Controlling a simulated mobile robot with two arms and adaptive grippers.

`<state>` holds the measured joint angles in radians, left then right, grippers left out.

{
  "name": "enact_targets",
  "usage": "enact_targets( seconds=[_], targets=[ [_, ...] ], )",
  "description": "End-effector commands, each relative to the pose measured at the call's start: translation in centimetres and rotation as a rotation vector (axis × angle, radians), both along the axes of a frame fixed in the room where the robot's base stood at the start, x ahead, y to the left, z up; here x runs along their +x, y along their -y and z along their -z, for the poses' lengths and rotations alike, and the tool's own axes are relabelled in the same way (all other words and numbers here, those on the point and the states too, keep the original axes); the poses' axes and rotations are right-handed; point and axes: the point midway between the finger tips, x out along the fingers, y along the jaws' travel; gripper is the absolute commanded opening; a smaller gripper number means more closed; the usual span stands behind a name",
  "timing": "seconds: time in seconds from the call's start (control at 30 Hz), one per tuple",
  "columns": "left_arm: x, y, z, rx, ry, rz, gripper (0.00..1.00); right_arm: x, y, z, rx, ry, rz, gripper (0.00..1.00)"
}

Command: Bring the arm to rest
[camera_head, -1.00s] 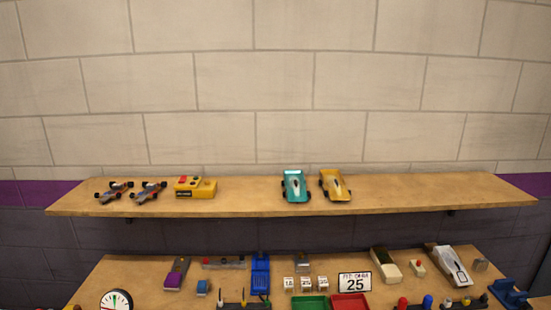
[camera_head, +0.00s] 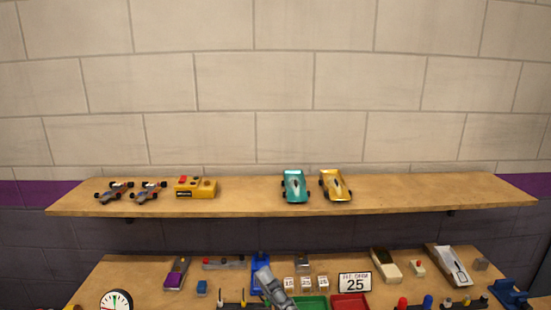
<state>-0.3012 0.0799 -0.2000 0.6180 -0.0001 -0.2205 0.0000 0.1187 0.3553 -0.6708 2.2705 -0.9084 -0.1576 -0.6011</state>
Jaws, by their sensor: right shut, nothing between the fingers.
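My right gripper (camera_head: 264,273) shows at the bottom middle of the head view, a grey shape reaching up from the lower edge over the workbench. It is shut, with nothing seen in it. It covers part of a blue tool (camera_head: 260,260) on the bench and stands left of the green tray (camera_head: 312,302). Whether it touches anything cannot be told. My left gripper is not in view.
The workbench (camera_head: 130,270) holds a dial (camera_head: 116,301), a red tray (camera_head: 350,301), a "25" sign (camera_head: 355,282) and several small parts.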

Motion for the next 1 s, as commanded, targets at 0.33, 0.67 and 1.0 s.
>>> enact_targets(
  seconds=[0.33,0.67,1.0],
  targets=[
    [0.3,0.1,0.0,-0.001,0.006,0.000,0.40,1.5,16.5,19.2,0.739,-1.082,0.498,0.00],
    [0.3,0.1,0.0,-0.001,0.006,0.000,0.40,-11.0,21.0,31.8,1.113,-1.699,0.890,0.00],
    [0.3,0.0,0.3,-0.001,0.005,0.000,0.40,-17.1,21.2,39.0,1.220,-1.947,1.096,0.00]
  ],
)
